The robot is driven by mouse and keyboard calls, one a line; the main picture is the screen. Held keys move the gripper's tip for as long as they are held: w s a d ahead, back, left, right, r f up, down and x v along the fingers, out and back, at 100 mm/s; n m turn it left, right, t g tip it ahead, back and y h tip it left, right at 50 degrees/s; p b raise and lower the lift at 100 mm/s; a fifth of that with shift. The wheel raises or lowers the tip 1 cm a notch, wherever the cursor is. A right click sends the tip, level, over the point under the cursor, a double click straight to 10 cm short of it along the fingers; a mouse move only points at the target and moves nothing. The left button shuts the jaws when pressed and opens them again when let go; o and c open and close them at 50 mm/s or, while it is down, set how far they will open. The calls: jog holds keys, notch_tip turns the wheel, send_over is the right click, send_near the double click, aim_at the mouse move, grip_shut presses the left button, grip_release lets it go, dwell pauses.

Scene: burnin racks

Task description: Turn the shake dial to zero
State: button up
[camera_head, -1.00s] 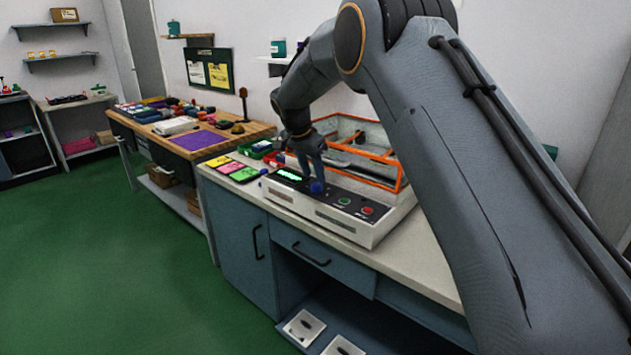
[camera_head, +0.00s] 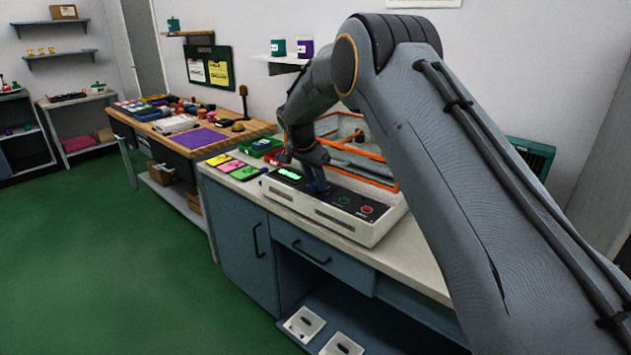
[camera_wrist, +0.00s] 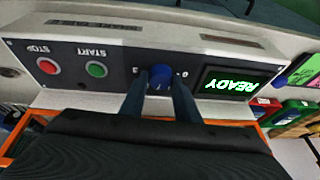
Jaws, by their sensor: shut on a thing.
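The shake dial is a blue knob (camera_wrist: 161,78) on the black panel of a white machine (camera_head: 350,227). In the wrist view it sits between the START button and the lit display, with small marks on both sides. My gripper (camera_wrist: 161,90) has its two fingers on either side of the knob, shut on it. In the head view my gripper (camera_head: 318,188) reaches down to the panel, and the fingers and arm mostly hide the knob. The display (camera_wrist: 229,83) reads READY in green, upside down in the wrist view. I cannot read which mark the dial points to.
A green START button (camera_wrist: 96,69) and a red STOP button (camera_wrist: 47,66) sit beside the dial. An orange-framed clear enclosure (camera_head: 358,152) stands behind the panel. Colored cards (camera_head: 232,166) and a green bin (camera_head: 262,147) lie left of the machine.

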jog(key=n+y, duration=0.1)
jog(key=n, duration=0.2)
jog(key=shift+d+n+t+b, duration=0.15)
jog(key=shift+n+t+b, duration=0.15)
jog(key=shift+n, duration=0.1)
jog(key=n+y, duration=0.1)
jog(key=n, duration=0.2)
jog(key=shift+d+n+y, duration=0.1)
jog(key=shift+n+y, duration=0.2)
jog(key=shift+y, duration=0.1)
jog(key=n+y+b, duration=0.1)
jog(key=n+b, duration=0.1)
jog(key=n, duration=0.1)
jog(key=shift+w+d, duration=0.1)
jog(key=shift+w, duration=0.05)
jog(key=shift+n+g+y+b, duration=0.55)
jog(key=shift+n+b, duration=0.5)
jog(key=shift+n, duration=0.75)
jog(key=o, duration=0.8)
